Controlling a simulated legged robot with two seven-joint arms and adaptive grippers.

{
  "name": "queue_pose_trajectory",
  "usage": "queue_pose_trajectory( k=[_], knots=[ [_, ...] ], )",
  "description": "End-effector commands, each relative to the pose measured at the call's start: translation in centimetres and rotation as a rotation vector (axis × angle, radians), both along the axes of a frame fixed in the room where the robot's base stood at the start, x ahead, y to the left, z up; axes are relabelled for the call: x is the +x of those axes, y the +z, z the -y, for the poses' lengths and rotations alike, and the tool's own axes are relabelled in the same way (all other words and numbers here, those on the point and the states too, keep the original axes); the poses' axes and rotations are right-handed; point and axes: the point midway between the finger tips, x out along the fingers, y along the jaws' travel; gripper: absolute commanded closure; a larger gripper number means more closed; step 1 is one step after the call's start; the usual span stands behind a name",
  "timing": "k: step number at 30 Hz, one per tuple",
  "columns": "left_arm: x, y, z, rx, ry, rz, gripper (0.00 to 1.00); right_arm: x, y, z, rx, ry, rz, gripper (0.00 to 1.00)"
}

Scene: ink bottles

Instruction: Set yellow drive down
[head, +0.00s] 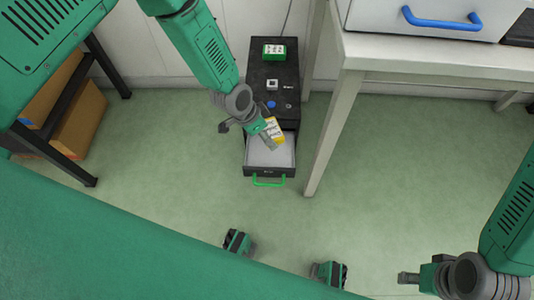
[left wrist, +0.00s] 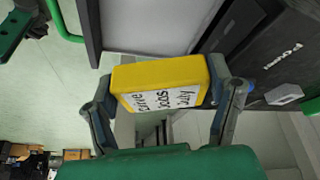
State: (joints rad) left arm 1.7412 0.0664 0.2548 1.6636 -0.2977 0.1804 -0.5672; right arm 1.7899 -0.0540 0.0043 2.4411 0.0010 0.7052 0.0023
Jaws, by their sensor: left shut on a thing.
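The yellow drive (head: 275,131), a yellow block with a white printed label, is in my left gripper (head: 267,136). In the left wrist view the yellow drive (left wrist: 160,82) sits between the two fingers, which press on its two ends. In the head view it appears over the back part of an open drawer (head: 269,171) in a small black cabinet (head: 259,72); its height above the drawer is hard to judge. The drawer has a pale inside that looks empty and a green handle. My right gripper (head: 409,278) is at the lower right, far from the cabinet; its opening is unclear.
On the cabinet top are a green box (head: 274,51), a small white block (head: 272,85) and a blue round piece (head: 271,104). A white table (head: 400,50) with a leg stands close on the right. Brown boxes (head: 78,128) lie at left.

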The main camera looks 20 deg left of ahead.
Motion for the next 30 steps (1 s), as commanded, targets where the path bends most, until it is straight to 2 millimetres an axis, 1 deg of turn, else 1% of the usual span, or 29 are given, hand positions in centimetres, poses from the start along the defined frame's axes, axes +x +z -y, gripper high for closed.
queue_pose_trajectory(
  k=[1,4,7,14,18,21,30],
  knots=[
    [-0.1,-1.9,0.0,-0.001,0.001,-0.001,0.58,0.0,-1.0,0.0,0.000,0.001,0.000,0.60],
    [0.0,-3.9,0.1,0.002,0.000,-0.001,0.58,0.0,-1.8,-0.1,0.001,0.001,0.000,0.60],
    [0.0,-5.2,0.3,0.004,0.000,0.001,0.58,0.0,-2.3,-0.1,0.001,0.001,0.000,0.60],
    [0.0,-6.6,0.3,0.005,0.000,0.001,0.58,0.0,-2.9,0.0,0.000,0.000,0.000,0.60],
    [0.0,-9.0,0.1,0.003,0.001,0.001,0.58,0.0,-4.0,0.0,0.000,0.000,0.000,0.60],
    [0.0,-10.3,0.1,0.001,0.002,0.001,0.58,0.0,-4.5,0.0,0.000,0.001,-0.001,0.60],
    [0.0,-10.3,0.2,0.004,0.000,0.000,0.58,0.0,-4.3,-0.1,0.001,0.001,0.000,0.60]
  ],
)
